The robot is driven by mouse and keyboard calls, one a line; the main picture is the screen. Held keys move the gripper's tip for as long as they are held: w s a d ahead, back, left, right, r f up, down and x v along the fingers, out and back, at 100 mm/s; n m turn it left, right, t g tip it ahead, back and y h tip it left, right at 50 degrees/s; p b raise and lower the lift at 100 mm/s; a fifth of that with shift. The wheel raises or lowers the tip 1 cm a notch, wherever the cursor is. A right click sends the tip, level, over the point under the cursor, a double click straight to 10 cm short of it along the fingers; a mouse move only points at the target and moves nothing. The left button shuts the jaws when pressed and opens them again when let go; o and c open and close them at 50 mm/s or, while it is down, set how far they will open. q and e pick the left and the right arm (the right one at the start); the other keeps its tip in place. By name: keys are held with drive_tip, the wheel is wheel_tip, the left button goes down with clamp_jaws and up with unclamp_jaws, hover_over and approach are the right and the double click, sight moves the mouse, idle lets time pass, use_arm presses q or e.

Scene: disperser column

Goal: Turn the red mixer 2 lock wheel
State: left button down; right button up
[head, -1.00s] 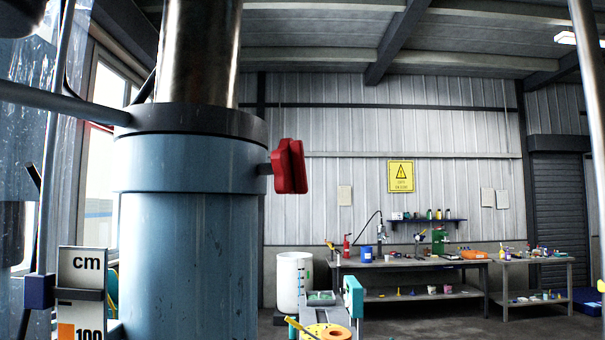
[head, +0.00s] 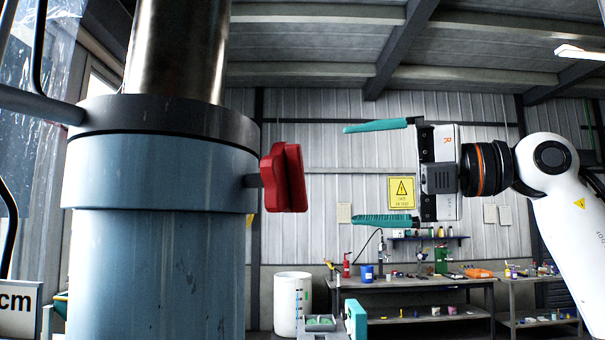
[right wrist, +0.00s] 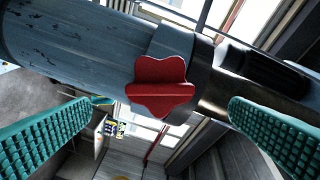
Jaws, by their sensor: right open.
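The red lock wheel (head: 284,178) sticks out on a short dark stem from the right side of the blue column (head: 160,180), in the head view. In the right wrist view the lobed red wheel (right wrist: 160,87) faces the camera, near the middle and above the line between the fingertips. My right gripper (head: 380,174) is open, with one teal finger above and one below. It is to the right of the wheel, apart from it, with nothing between its fingers. Its teal fingers also show in the right wrist view (right wrist: 165,105). My left gripper is not in view.
A workbench (head: 410,285) with tools and a white drum (head: 292,303) stand at the back. A yellow warning sign (head: 401,192) hangs on the wall. A scale plate marked cm (head: 18,308) is at the lower left. The space between wheel and right gripper looks clear.

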sight(304, 179)
drive_tip(key=p+x, duration=0.3)
drive_tip(key=x, duration=0.6)
drive_tip(key=shift+w+a, duration=0.1)
drive_tip(key=shift+a, duration=0.1)
drive_tip(key=shift+f, duration=0.1)
drive_tip(key=shift+c, duration=0.6)
drive_tip(key=c, duration=0.5)
